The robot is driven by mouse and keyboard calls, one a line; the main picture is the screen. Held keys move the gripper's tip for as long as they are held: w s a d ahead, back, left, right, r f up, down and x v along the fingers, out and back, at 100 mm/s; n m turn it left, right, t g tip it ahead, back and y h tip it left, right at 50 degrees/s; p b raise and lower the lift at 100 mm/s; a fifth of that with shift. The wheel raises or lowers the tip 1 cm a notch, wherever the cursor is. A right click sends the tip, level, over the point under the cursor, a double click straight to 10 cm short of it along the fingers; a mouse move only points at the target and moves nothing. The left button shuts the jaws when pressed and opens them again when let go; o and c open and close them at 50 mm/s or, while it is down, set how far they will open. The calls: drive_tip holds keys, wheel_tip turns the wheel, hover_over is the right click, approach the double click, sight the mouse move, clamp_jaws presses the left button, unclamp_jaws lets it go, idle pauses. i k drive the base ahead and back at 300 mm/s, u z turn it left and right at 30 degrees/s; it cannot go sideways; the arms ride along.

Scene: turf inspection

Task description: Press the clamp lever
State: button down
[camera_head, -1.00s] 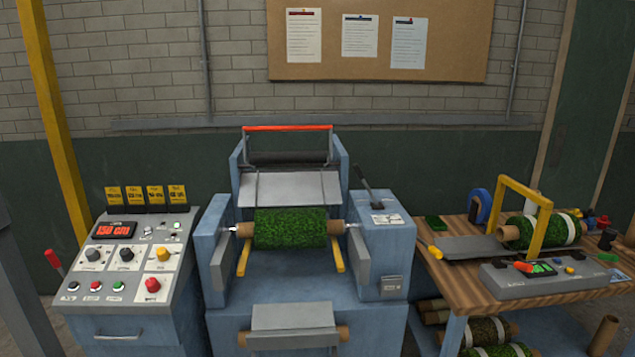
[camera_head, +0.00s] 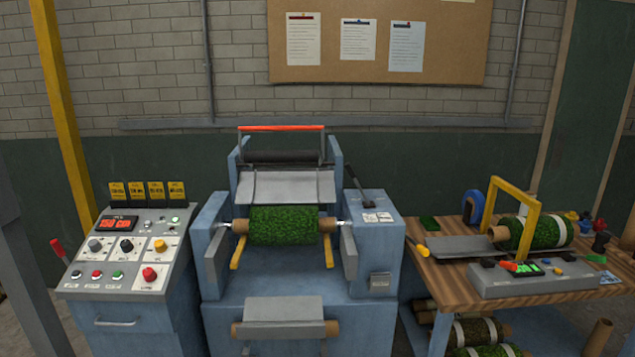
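A blue-grey turf machine (camera_head: 300,280) stands in the middle, with a green turf roll (camera_head: 284,225) held level between its two side blocks. A dark lever (camera_head: 357,183) with a black grip rises from the top of the right block and leans up and to the left. A small white label plate (camera_head: 377,217) lies in front of its foot. A second lever with a red grip (camera_head: 57,248) sticks up at the left side of the control console. I cannot tell from a readable label which lever is the clamp lever. My gripper is not in view.
The control console (camera_head: 120,295) with knobs, buttons and a red display stands left. A red-orange bar (camera_head: 281,128) spans the machine's top. A wooden bench (camera_head: 440,292) on the right holds a yellow frame (camera_head: 536,215), a turf roll and a grey device. Turf rolls lie underneath.

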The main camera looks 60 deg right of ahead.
sight(347, 165)
drive_tip(key=u, duration=0.25)
drive_tip(key=k, duration=1.7)
drive_tip(key=z, duration=0.5)
drive_tip(key=i, duration=0.9)
drive_tip(key=u, duration=0.05)
